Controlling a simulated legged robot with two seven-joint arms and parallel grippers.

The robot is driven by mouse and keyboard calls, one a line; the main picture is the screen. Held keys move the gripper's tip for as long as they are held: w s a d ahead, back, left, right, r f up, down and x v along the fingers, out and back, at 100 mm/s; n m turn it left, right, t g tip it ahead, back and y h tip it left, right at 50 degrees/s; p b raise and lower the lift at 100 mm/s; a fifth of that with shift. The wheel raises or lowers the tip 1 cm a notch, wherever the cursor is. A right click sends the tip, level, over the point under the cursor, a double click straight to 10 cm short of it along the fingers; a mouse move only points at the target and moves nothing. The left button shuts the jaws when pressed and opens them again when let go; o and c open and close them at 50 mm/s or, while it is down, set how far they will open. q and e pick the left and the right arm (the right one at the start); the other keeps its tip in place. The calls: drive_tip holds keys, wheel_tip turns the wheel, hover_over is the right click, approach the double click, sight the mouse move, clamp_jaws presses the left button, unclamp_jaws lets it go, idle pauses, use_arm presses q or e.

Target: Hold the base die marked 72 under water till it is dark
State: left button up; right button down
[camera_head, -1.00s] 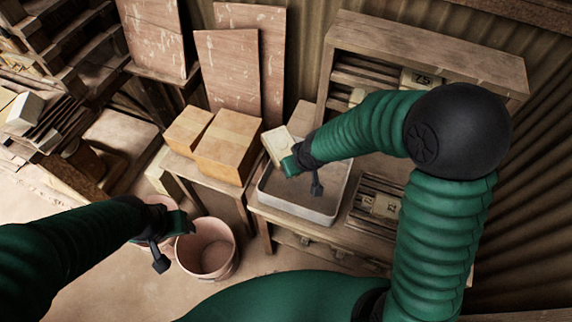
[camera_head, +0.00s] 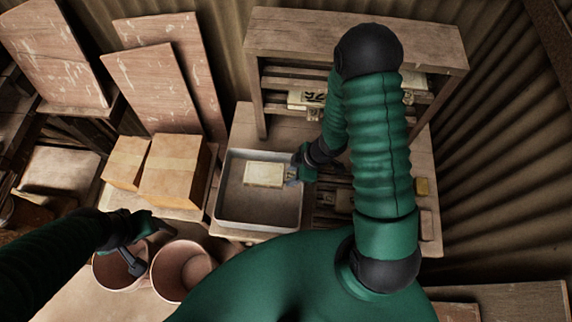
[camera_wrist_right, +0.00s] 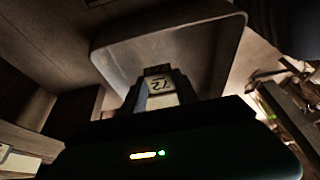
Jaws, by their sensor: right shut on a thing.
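The pale base die (camera_head: 264,174), a flat block, is over the middle of the grey metal tray (camera_head: 228,218). My right gripper (camera_head: 290,175) is shut on its right end. In the right wrist view the die (camera_wrist_right: 160,86) shows a 72 on its end between the fingers, with the tray rim (camera_wrist_right: 165,30) behind. The die looks light in colour. I cannot tell whether it touches the water or is above it. My left gripper (camera_head: 152,228) hangs above two pinkish buckets, and its jaws are too unclear to read.
Cardboard boxes (camera_head: 172,170) stand left of the tray. A wooden shelf (camera_head: 355,40) with more marked dies (camera_head: 312,98) stands behind it. Two buckets (camera_head: 180,268) are on the floor at front left. Boards (camera_head: 165,75) lean at the back.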

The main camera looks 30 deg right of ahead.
drive_tip(key=shift+d+f, duration=0.1)
drive_tip(key=shift+f, duration=0.05)
drive_tip(key=shift+s+a+f+b, duration=0.25)
drive_tip(key=shift+s+a+b, duration=0.35)
drive_tip(key=shift+s+b, duration=0.35)
drive_tip(key=f+b, duration=0.4)
drive_tip(key=f, duration=0.1)
drive_tip(key=f+b, duration=0.2)
drive_tip(key=shift+w+d+f+b, duration=0.2)
drive_tip(key=shift+d+f+b, duration=0.1)
drive_tip(key=shift+d+b, duration=0.1)
drive_tip(key=b+x, duration=0.1)
drive_tip(key=x, duration=0.1)
drive_tip(key=b+x, duration=0.1)
drive_tip(key=shift+s+a+f+b, duration=0.25)
drive_tip(key=shift+a+f+b, duration=0.1)
drive_tip(key=shift+a, duration=0.05)
drive_tip(key=shift+a+f, duration=0.1)
drive_tip(key=shift+f, duration=0.25)
drive_tip(key=shift+s+d, duration=0.1)
drive_tip(key=shift+d, duration=0.6)
drive_tip(key=shift+a, duration=0.4)
use_arm(q)
wheel_tip(320, 180, down, 12)
drive_tip(key=s+a, duration=0.2)
drive_tip(key=shift+r, duration=0.25)
drive_tip(key=shift+d, duration=0.35)
use_arm(e)
drive_tip(key=shift+d, duration=0.25)
